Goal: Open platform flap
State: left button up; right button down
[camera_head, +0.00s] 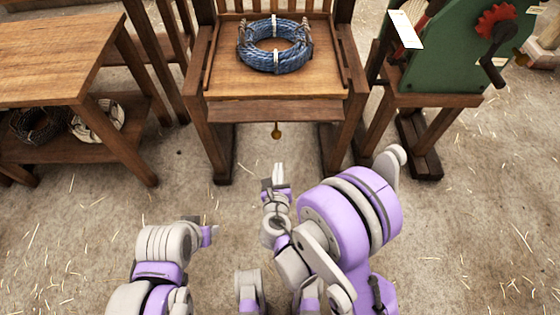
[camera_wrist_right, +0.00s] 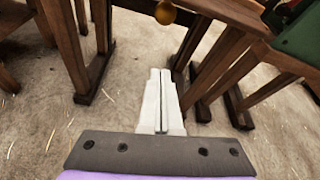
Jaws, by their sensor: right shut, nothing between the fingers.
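The platform flap (camera_head: 275,110) is a wooden board along the front edge of the wooden platform (camera_head: 222,72). A small brass knob (camera_head: 277,131) hangs below the flap's middle. The knob also shows at the top of the right wrist view (camera_wrist_right: 165,12). My right gripper (camera_head: 279,172) is below and in front of the knob, apart from it. Its white fingers are together and empty, as the right wrist view (camera_wrist_right: 158,88) shows. My left arm is low at the left in the head view, and its fingers cannot be made out.
A blue rope coil (camera_head: 275,45) lies on the platform. A wooden table (camera_head: 60,60) stands at the left, with a dark coil (camera_head: 38,124) and a pale coil (camera_head: 98,121) on its lower shelf. A green machine (camera_head: 470,50) with a crank stands at the right. The straw-strewn floor before the platform is clear.

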jog(key=w+p, duration=0.1)
jog(key=w, duration=0.7)
jog(key=shift+w+r, duration=0.2)
jog(key=shift+r, duration=0.25)
jog(key=shift+s+a+r+g+p, duration=0.15)
jog(key=shift+r+g+p, duration=0.15)
jog(key=shift+r, duration=0.45)
jog(key=shift+s+d+r+g+p, duration=0.1)
jog(key=shift+s+r+g+p, duration=0.15)
jog(key=shift+r, duration=0.5)
jog(key=shift+w, duration=0.1)
